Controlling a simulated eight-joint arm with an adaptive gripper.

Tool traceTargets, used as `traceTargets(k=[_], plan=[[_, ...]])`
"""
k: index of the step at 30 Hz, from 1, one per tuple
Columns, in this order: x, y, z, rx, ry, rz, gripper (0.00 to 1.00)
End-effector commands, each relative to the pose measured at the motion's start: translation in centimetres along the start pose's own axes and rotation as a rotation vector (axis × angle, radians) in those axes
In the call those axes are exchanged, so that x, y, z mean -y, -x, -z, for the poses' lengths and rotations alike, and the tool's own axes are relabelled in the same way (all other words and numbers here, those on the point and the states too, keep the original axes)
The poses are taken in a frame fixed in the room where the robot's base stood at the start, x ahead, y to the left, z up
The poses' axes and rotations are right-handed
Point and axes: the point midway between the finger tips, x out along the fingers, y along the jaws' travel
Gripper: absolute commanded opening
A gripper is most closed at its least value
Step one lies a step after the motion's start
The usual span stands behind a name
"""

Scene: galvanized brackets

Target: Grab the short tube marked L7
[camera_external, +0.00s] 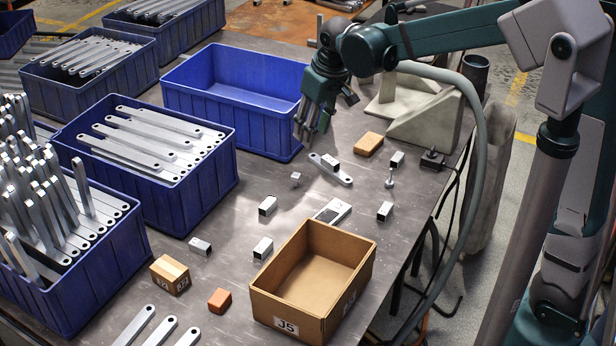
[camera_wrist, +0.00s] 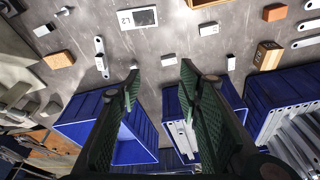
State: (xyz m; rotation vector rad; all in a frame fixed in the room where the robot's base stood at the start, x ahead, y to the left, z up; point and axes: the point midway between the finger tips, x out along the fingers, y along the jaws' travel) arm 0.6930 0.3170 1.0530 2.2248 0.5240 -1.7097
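A pale flat rectangular piece with a dark edge (camera_external: 332,211) lies on the table behind the cardboard box. Another rests on or against a flat bracket (camera_external: 332,161). No marking is legible on these. My gripper (camera_external: 310,125) is open and empty above the table; its fingers (camera_wrist: 160,75) stand apart.
A cardboard box marked J5 (camera_external: 257,290) stands at the front. An empty blue bin (camera_external: 225,113) is at the back, below and left of my gripper. Blue bins of brackets (camera_external: 215,185) line the left.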

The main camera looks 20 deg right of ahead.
Motion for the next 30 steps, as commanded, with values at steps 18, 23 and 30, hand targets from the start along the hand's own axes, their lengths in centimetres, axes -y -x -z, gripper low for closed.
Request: traceTargets(k=[18, 23, 30], plan=[[10.6, -9.1, 6.7, 0.102, 0.133, 0.029, 0.35], [13.6, -11.8, 7.8, 0.129, 0.168, 0.035, 0.35], [18.3, -16.1, 8.9, 0.168, 0.219, 0.041, 0.35]])
